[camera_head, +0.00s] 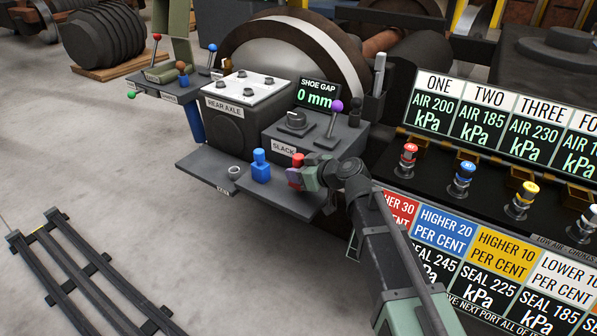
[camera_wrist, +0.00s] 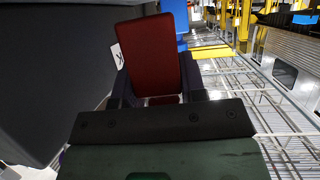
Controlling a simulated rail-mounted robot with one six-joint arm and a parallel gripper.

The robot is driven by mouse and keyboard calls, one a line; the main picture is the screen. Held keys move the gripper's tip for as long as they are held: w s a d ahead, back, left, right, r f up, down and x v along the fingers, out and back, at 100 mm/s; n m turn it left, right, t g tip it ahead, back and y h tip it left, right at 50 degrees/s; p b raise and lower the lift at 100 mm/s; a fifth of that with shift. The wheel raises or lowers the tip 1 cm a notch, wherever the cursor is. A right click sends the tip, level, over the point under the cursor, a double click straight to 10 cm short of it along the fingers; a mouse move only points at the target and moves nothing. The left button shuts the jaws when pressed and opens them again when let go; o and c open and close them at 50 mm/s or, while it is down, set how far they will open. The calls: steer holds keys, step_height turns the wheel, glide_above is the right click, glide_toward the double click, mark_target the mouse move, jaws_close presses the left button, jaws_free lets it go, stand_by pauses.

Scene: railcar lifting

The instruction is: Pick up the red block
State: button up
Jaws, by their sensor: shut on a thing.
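The red block (camera_head: 297,160) shows at the front shelf, to the right of the blue block (camera_head: 261,167), with its lower part partly hidden by my gripper (camera_head: 300,179). In the wrist view the red block (camera_wrist: 150,55) sits between the fingers of my gripper (camera_wrist: 155,92), which is shut on it. I cannot tell whether its base touches the shelf. The blue block (camera_wrist: 180,14) shows just beyond it at the top of the wrist view.
The dark shelf (camera_head: 213,172) has a small ring-shaped socket on it left of the blue block. The SLACK box (camera_head: 283,148) with a purple-knobbed lever stands close behind. To the right is a panel (camera_head: 460,160) with several coloured plugs. Open floor lies left.

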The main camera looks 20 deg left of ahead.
step_height(320, 180, up, 18)
steer(key=p, duration=1.6)
steer(key=shift+f, duration=0.15)
